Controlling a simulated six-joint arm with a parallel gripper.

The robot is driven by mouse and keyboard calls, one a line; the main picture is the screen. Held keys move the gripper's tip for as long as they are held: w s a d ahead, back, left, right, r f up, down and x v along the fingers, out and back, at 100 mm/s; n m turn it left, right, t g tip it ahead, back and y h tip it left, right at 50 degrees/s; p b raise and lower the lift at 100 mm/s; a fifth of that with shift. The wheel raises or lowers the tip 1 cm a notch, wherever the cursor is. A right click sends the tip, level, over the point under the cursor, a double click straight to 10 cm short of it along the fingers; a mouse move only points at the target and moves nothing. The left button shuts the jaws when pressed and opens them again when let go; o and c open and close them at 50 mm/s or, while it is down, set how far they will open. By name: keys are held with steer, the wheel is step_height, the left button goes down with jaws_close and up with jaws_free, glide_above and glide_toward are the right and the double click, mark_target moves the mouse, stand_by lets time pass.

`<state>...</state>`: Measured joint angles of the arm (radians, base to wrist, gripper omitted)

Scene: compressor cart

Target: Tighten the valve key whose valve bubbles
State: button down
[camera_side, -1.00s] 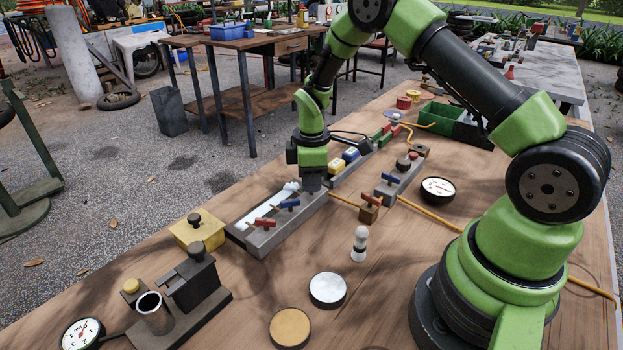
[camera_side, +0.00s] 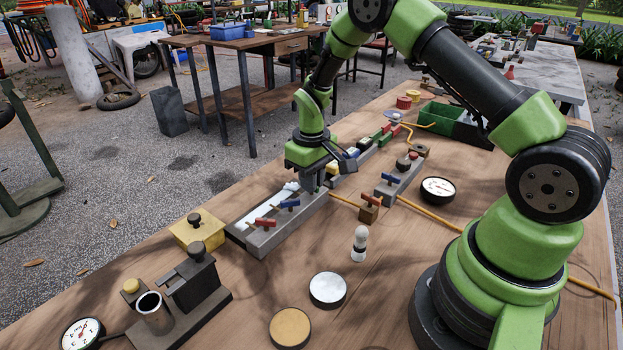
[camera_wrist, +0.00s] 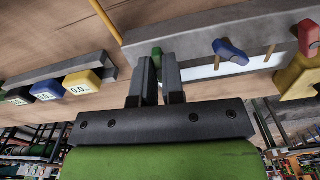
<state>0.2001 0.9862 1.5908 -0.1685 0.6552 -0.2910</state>
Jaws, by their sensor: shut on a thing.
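A grey trough (camera_side: 262,238) with white liquid carries a row of valve keys. White foam (camera_side: 291,187) rises near its far end, just left of my gripper. The red key (camera_side: 265,222) and blue key (camera_side: 289,204) are free; they also show in the wrist view, red (camera_wrist: 309,38) at the right edge and blue (camera_wrist: 230,51) left of it. My gripper (camera_side: 312,186) is down at the far end of the trough. In the wrist view its fingers (camera_wrist: 160,75) are shut on a green key (camera_wrist: 156,52), mostly hidden between them. The side view hides this key.
Beyond the trough a rail holds yellow (camera_wrist: 82,82) and blue (camera_wrist: 47,89) display blocks. A second grey block (camera_side: 398,182) with keys, a gauge (camera_side: 438,189) and a small block with a red key (camera_side: 370,208) stand to the right. A yellow box (camera_side: 198,233) sits in front.

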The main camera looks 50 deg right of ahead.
steer(key=m, duration=0.6)
steer(key=shift+m, duration=0.3)
stand_by(1.3)
steer(key=c, duration=1.2)
jaws_free()
step_height(320, 180, up, 10)
